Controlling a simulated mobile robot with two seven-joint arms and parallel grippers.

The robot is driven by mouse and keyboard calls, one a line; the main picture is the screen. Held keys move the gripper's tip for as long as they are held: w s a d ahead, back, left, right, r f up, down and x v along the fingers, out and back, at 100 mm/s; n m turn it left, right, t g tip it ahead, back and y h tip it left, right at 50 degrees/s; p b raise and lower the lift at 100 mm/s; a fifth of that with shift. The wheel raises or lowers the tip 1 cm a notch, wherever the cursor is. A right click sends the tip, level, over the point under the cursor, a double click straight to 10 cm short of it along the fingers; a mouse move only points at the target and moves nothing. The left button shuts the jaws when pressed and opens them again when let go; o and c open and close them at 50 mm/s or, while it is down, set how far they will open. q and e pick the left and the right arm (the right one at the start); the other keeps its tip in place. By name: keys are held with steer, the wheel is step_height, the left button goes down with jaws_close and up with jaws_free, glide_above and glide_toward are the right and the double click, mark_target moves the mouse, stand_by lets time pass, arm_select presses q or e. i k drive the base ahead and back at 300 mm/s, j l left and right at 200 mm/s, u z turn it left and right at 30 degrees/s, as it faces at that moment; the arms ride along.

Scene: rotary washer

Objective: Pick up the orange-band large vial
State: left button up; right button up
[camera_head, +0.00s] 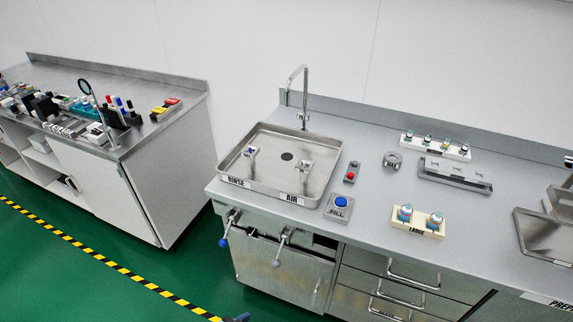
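A cream rack (402,228) with a label that seems to read LARGE stands near the front of the grey counter. It holds two upright large vials, a left one (405,213) and a right one (435,221). Both have pale and teal tops with some reddish or orange colour. They are too small for me to tell which has the orange band.
Behind the large rack are a grey metal holder (455,174) and a white rack (435,148) of several smaller vials. A sink tray (262,178) with a tap and a blue FILL button (341,202) are to the left. A metal tray (545,236) is at right.

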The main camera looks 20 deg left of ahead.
mark_target(433, 223)
steer(key=i+z, duration=0.55)
steer(key=z, duration=0.2)
steer(key=i+j+z, duration=0.2)
steer(key=z, duration=0.15)
